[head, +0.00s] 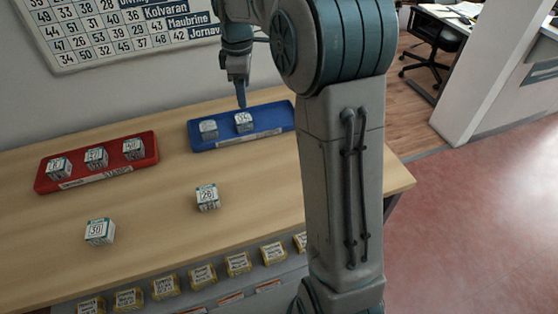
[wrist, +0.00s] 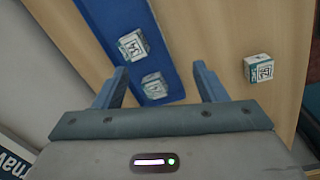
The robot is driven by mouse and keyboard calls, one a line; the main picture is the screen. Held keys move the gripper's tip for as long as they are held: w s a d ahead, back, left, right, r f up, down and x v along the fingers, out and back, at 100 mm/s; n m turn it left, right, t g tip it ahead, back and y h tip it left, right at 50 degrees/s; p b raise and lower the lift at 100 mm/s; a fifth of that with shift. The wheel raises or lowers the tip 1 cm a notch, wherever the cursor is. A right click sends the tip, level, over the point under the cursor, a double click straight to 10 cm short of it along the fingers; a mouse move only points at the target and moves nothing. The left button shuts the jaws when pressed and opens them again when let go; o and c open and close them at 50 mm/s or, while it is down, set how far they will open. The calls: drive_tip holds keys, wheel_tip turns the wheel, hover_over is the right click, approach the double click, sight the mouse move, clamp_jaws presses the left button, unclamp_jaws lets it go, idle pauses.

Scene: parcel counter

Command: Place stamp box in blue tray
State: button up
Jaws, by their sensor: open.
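The blue tray (head: 275,118) lies at the back of the counter and holds two small white stamp boxes, a left one (head: 208,128) and a right one (head: 243,121). My gripper (head: 241,103) is above this tray, close over the right box. In the wrist view the open, empty jaws (wrist: 160,68) spread over the blue tray (wrist: 107,22), with a box marked 34 (wrist: 132,46) and a second box (wrist: 154,85) between or just beyond them. Two more stamp boxes stand on the bare counter, one at the middle (head: 207,197) and one at the front left (head: 99,231).
A red tray (head: 68,183) with three stamp boxes lies at the left. Several yellow-labelled items (head: 202,276) line the shelf below the front edge. A number chart (head: 120,35) hangs on the wall. The wooden counter (head: 150,190) is otherwise clear.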

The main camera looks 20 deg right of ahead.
drive_tip(key=s+f+m+t, duration=0.2)
drive_tip(key=s+m, duration=1.2)
drive_tip(key=s, duration=1.3)
drive_tip(key=shift+s+d+f, duration=0.25)
drive_tip(key=shift+s+f, duration=0.15)
drive_tip(key=shift+f, duration=0.3)
